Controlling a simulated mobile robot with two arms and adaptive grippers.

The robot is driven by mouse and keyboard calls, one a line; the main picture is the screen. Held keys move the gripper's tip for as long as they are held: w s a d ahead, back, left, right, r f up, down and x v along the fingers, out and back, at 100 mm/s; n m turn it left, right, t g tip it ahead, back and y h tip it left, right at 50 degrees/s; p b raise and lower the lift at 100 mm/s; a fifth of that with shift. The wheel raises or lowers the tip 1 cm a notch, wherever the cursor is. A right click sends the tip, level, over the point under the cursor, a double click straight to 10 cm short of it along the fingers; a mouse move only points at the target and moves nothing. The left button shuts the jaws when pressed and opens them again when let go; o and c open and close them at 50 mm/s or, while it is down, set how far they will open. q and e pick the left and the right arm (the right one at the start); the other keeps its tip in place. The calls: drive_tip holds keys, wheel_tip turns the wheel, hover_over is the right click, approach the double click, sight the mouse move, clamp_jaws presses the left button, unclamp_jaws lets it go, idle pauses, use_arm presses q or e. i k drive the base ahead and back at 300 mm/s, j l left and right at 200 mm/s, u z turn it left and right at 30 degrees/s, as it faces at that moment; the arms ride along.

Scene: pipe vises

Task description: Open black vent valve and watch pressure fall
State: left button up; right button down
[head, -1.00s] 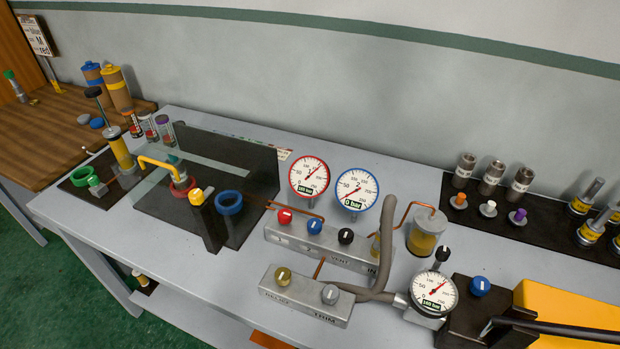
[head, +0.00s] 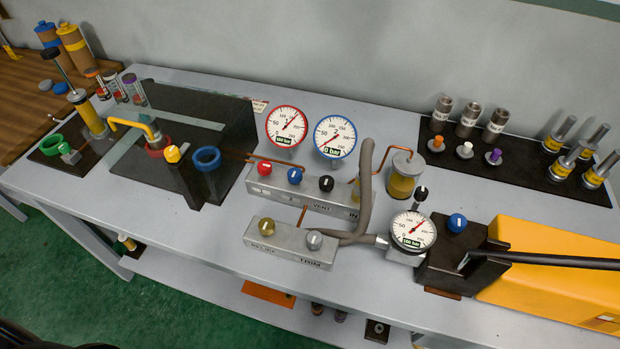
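The black vent valve knob (head: 326,183) sits on the upper grey manifold block (head: 300,192), right of a red knob (head: 264,167) and a blue knob (head: 295,176). The word VENT shows on the block below it. The red-rimmed gauge 1 (head: 286,126) has its needle up to the right; its small readout looks like 160 bar. The blue-rimmed gauge 2 (head: 335,137) reads 0 bar. A black-rimmed gauge (head: 412,232) in front also looks like about 160 bar. Neither of my grippers is in view.
A lower block (head: 290,245) carries a gold and a grey knob. A grey hose (head: 366,185) arches beside the vent knob. A yellow pump (head: 550,270) with a black lever stands at right. A dark plate with a clear shield (head: 200,125) is at left.

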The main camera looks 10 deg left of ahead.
sight(327, 183)
drive_tip(key=k+j+z, duration=0.1)
drive_tip(key=j, duration=0.4)
drive_tip(key=k+j+z, duration=0.1)
drive_tip(key=j, duration=0.45)
drive_tip(key=k+j+z, duration=0.1)
drive_tip(key=j, duration=0.4)
